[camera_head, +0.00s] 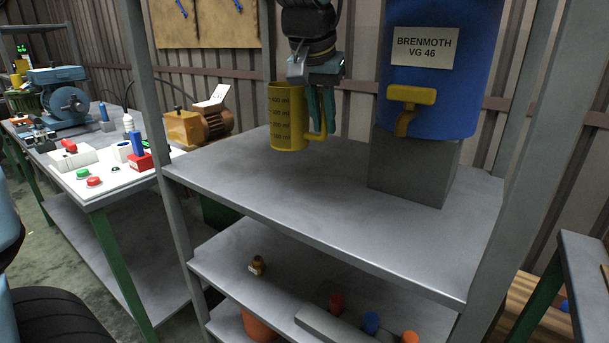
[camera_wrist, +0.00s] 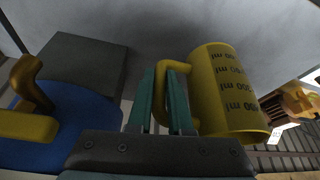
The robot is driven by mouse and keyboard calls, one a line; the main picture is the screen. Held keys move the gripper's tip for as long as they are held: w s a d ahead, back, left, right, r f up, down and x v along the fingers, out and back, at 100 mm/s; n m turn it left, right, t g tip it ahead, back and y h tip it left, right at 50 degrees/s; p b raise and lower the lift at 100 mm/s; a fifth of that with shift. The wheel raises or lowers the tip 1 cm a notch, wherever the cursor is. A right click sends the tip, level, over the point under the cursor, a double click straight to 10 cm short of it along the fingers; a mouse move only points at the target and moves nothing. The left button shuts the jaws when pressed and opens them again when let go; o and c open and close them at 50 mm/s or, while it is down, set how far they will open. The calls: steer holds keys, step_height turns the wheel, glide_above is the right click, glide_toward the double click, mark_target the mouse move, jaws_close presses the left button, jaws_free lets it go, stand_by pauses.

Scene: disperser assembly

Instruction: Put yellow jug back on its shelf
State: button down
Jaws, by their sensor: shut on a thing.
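The yellow jug (camera_head: 287,120) has dark ml markings and an open top. It is upright in the head view, close over the grey top shelf (camera_head: 260,184); I cannot tell whether its base touches. My gripper (camera_head: 322,118) comes down from above and is shut on the jug's handle. In the wrist view, the green fingers of my gripper (camera_wrist: 168,100) close around the handle, and the jug (camera_wrist: 224,92) shows at their right. Part of the handle is hidden between the fingers.
A blue drum (camera_head: 432,85) with a yellow tap (camera_head: 408,103) stands on a grey block (camera_head: 412,165) to the jug's right. Grey posts frame the rack. A lower shelf (camera_head: 245,239) holds small parts. The front of the top shelf is clear.

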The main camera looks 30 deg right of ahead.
step_height(320, 180, down, 10)
steer(key=shift+r+p, duration=0.25)
steer(key=shift+p, duration=0.25)
steer(key=shift+f, duration=0.15)
steer(key=c, duration=0.8)
jaws_free()
steer(key=shift+c, duration=0.2)
